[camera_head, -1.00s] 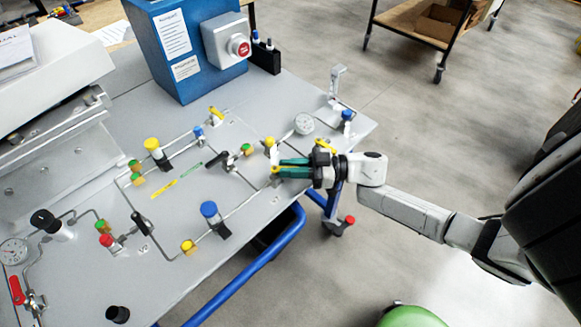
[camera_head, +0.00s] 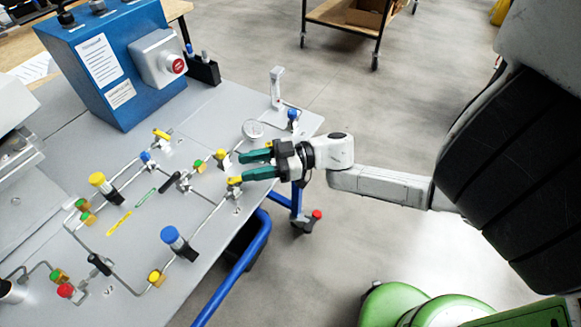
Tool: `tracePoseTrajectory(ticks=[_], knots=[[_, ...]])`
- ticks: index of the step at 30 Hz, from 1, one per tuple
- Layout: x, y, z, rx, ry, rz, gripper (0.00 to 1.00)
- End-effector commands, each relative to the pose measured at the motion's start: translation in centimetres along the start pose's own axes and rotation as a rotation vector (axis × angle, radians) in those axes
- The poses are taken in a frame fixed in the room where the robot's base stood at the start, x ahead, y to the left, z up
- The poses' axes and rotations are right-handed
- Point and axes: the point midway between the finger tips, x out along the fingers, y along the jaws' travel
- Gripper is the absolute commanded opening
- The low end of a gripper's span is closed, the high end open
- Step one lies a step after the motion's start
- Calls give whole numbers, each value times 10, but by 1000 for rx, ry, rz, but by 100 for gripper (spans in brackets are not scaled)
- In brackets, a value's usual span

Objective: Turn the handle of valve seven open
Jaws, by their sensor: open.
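My gripper (camera_head: 256,165) has two green fingers and points left over the right part of the grey panel. It is open. Its lower finger tip is right beside a small yellow handle (camera_head: 235,180) on the pipe line; I cannot tell whether they touch. A yellow-capped part (camera_head: 221,155) stands just left of the upper finger. Other valves on the panel include one with a yellow handle (camera_head: 161,134) and one with a black handle (camera_head: 171,182). The valve labels are too small to read, so I cannot tell which valve is seven.
A round gauge (camera_head: 252,129) and a blue-capped part (camera_head: 292,114) stand behind the gripper. A blue box with a red button (camera_head: 178,66) stands at the back left.

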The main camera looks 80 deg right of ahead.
Motion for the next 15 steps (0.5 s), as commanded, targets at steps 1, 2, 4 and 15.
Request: tracePoseTrajectory(ticks=[1, 2, 4, 15], knots=[[-6, -6, -9, 0, -2, 1, 43], [-10, -9, -15, -2, -2, 0, 43], [-16, -17, -27, -2, -3, -1, 43], [-62, -68, -55, 2, -2, 2, 43]])
